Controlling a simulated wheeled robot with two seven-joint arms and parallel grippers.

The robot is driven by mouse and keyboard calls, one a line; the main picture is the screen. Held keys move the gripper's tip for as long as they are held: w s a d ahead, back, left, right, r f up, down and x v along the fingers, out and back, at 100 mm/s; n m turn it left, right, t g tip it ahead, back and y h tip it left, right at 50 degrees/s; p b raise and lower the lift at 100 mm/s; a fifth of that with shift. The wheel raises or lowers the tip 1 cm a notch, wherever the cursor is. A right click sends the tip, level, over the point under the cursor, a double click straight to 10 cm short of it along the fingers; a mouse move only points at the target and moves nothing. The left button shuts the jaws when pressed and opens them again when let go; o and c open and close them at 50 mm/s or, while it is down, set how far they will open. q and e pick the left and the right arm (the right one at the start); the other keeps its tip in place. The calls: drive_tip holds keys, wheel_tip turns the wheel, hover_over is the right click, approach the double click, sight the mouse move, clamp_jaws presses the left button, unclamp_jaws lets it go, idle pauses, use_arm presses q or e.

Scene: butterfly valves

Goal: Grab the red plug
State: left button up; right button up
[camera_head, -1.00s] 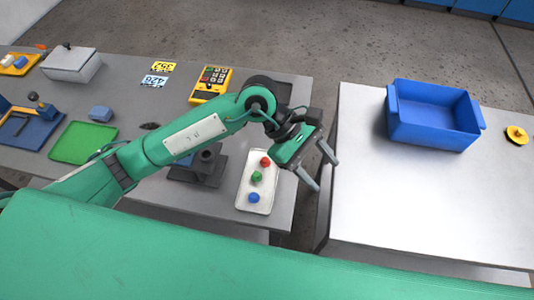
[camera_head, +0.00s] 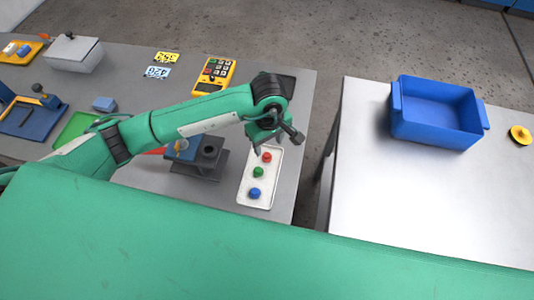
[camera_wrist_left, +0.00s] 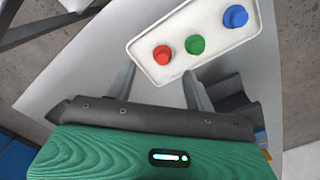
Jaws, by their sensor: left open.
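The red plug (camera_head: 267,157) lies at the far end of a white tray (camera_head: 246,195) on the left table. A green plug (camera_head: 258,172) and a blue plug (camera_head: 255,193) lie in a row with it. My left gripper (camera_head: 272,146) is above the far end of the tray, close to the red plug. In the left wrist view the red plug (camera_wrist_left: 162,55) shows just beyond the open fingers, between their lines, with the gripper (camera_wrist_left: 160,85) empty. The green plug (camera_wrist_left: 195,45) and blue plug (camera_wrist_left: 236,16) sit to its right. My right gripper is not in view.
A dark fixture with a round socket (camera_head: 209,151) stands left of the tray. A yellow meter (camera_head: 214,75) lies farther back.

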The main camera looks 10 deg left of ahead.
sight(267, 155)
use_arm(q)
drive_tip(key=shift+f, duration=0.25)
drive_tip(key=shift+f+p, duration=0.45)
drive_tip(key=shift+p, duration=0.05)
drive_tip(key=f+p, duration=0.1)
drive_tip(key=f, duration=0.2)
drive_tip(key=shift+s+a+f+p, duration=0.1)
drive_tip(key=shift+s+a+p, duration=0.1)
drive_tip(key=shift+p, duration=0.2)
drive_tip(key=shift+w+f, duration=0.1)
drive_tip(key=shift+f, duration=0.5)
drive_tip(key=c, duration=0.9)
drive_tip(key=shift+c, duration=0.7)
